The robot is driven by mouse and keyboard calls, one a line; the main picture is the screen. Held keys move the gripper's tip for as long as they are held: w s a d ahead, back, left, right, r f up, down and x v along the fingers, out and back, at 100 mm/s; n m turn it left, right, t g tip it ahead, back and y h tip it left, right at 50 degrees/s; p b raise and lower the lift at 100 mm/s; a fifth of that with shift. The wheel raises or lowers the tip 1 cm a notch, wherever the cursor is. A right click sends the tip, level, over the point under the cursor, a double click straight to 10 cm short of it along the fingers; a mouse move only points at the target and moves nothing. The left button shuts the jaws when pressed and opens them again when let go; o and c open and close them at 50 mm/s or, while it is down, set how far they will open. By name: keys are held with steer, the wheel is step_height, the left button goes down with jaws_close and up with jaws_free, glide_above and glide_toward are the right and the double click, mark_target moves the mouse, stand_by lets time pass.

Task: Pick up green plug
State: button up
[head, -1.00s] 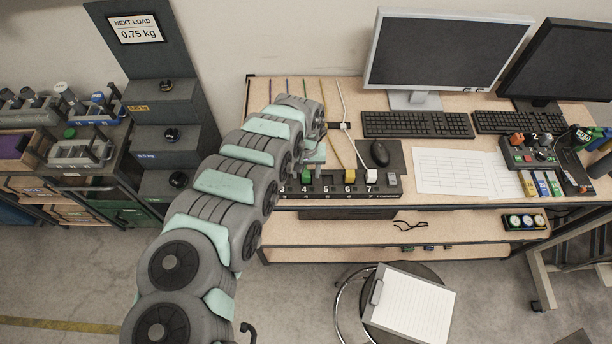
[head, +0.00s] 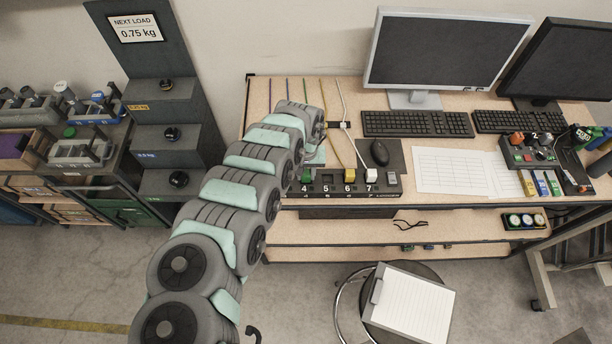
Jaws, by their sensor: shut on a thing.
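The green plug (head: 306,176) shows at the position marked 4 on the dark numbered power strip (head: 335,189), near the desk's front edge. My gripper (head: 307,168) is at the green plug, at the end of my arm that reaches in from the lower left. It is shut on the green plug. The fingers are small and partly hidden by my own wrist, so I cannot tell whether the plug is still seated. The strip's left part is hidden behind my arm.
A yellow plug (head: 350,175) and a white plug (head: 371,175) stand right of the green one, with cords running back.

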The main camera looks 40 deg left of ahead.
jaws_close()
steer(key=shift+r, duration=0.1)
step_height(320, 180, up, 18)
steer(key=r+p, duration=0.1)
steer(key=p, duration=0.1)
step_height(320, 180, up, 4)
steer(key=r+p, duration=0.1)
steer(key=p, duration=0.3)
glide_above(306, 172)
steer(key=shift+s+d+f, duration=0.1)
steer(key=shift+f, duration=0.25)
stand_by(0.3)
stand_by(0.4)
